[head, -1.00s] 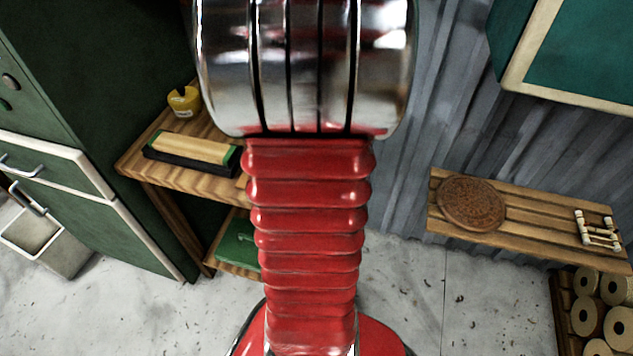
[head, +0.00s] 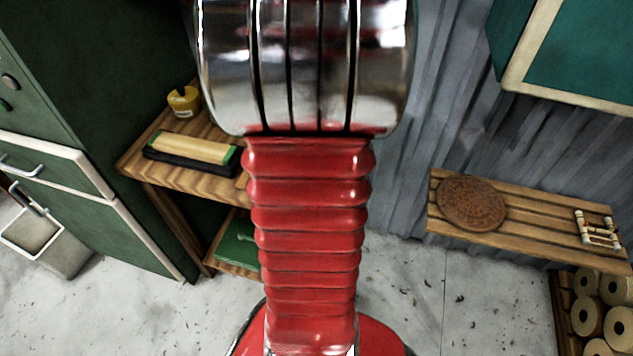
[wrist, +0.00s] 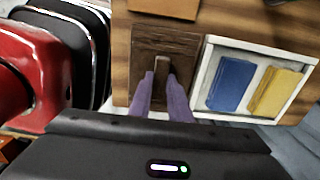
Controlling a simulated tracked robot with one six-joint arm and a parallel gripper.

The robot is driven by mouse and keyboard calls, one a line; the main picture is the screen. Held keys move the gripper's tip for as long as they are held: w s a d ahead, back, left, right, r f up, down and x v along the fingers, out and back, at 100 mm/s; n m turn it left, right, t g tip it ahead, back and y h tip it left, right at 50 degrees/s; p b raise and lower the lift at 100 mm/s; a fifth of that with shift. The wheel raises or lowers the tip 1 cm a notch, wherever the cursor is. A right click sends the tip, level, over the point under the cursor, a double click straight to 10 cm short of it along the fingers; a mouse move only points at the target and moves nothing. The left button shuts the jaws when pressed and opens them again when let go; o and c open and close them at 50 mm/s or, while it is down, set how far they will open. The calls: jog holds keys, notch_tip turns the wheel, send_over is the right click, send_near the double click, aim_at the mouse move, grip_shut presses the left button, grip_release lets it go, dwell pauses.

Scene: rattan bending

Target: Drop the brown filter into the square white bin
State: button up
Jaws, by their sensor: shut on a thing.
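The brown filter appears to be the flat brown rectangle (wrist: 180,40) ahead of my fingers in the wrist view. A narrow lighter brown piece, which looks like its grip, stands between the purple fingertips. My gripper (wrist: 162,78) is shut on that piece. I cannot tell whether the filter touches the wooden surface (wrist: 122,75) behind it. A pale, square-mouthed bin (head: 70,255) stands on the floor at the far left of the head view, beside the green cabinet. My gripper is not visible in the head view.
A white tray (wrist: 202,75) with a blue block (wrist: 231,83) and a yellow block (wrist: 275,91) lies right of my gripper. The head view shows a wooden shelf (head: 133,165) at left and a slatted bench (head: 530,222) at right. Some floor is clear.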

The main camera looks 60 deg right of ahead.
grip_shut()
notch_tip(320, 180, up, 10)
dwell(0.8)
dwell(0.9)
